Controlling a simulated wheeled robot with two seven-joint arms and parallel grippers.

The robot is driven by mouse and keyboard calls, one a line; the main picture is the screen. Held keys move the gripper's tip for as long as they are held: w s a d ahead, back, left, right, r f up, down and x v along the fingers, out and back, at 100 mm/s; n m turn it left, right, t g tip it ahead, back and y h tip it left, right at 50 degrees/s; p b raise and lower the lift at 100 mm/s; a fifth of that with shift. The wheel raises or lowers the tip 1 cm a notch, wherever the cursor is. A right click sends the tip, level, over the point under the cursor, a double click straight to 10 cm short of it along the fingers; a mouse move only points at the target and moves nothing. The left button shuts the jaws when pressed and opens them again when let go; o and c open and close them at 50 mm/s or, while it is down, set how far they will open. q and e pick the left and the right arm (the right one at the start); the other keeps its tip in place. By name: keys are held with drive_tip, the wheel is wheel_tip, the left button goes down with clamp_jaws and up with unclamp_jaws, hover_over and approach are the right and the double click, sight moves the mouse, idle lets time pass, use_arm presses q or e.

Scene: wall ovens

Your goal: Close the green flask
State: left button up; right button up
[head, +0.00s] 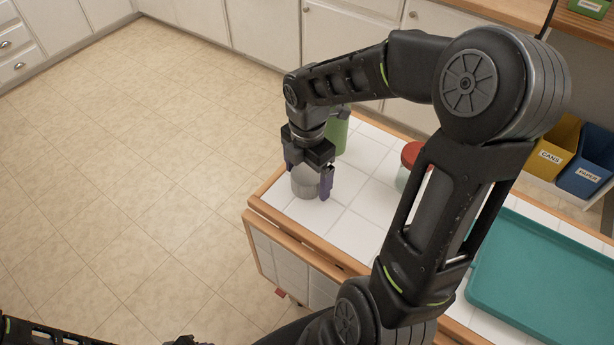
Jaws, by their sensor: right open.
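The green flask (338,137) stands on the white tiled counter, mostly hidden behind my right wrist and gripper. A ribbed grey cap-like piece (305,184) sits on the tiles in front of it, near the counter's left corner. My right gripper (308,180) points down over this grey piece. Its purple-tipped fingers are open, one on each side of the piece; I cannot tell whether they touch it. My left arm shows only in part at the bottom left edge, and its gripper is out of the picture.
A jar with a red lid (411,154) stands on the counter right of the flask, partly behind my right arm. A teal tray (545,275) lies at the right. Yellow (556,150) and blue (587,165) bins stand beyond. Open floor lies left of the counter.

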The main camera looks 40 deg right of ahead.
sight(308, 173)
drive_tip(key=shift+c, duration=0.5)
drive_tip(key=c, duration=1.3)
wheel_tip(308, 173, up, 10)
drive_tip(key=shift+f, duration=0.1)
idle(0.6)
